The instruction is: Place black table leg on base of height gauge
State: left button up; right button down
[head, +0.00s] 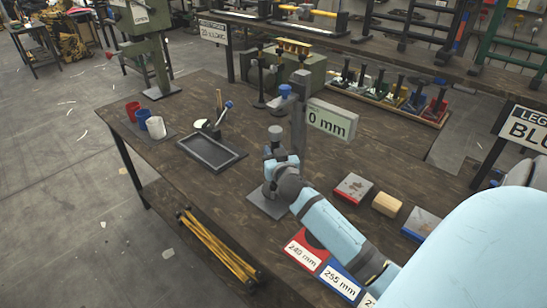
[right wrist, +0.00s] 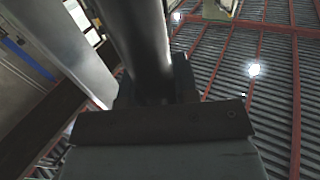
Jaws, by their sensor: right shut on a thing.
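The height gauge stands on the wooden table, with a grey column (head: 299,112), a "0 mm" display (head: 332,121) and a flat grey base (head: 268,206). My right gripper (head: 276,165) is just above the base, left of the column. It is shut on the table leg (head: 275,132), whose greyish upper end shows above it. In the right wrist view the dark, round leg (right wrist: 135,40) rises from the jaws (right wrist: 158,88), with the lighter column beside it at left. The leg's lower end is hidden, so I cannot tell whether it touches the base. My left gripper is not in view.
A black tray (head: 211,153) and red, blue and white cups (head: 156,128) stand to the left. Red and wooden blocks (head: 387,204) and "240 mm" and "255 mm" labelled mats (head: 306,250) lie right and in front. A green press (head: 148,45) stands behind.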

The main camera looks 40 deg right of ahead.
notch_tip(320, 180, down, 2)
jog(key=shift+f, duration=0.15)
jog(key=c, duration=0.9)
grip_release()
jog(key=shift+o, duration=0.2)
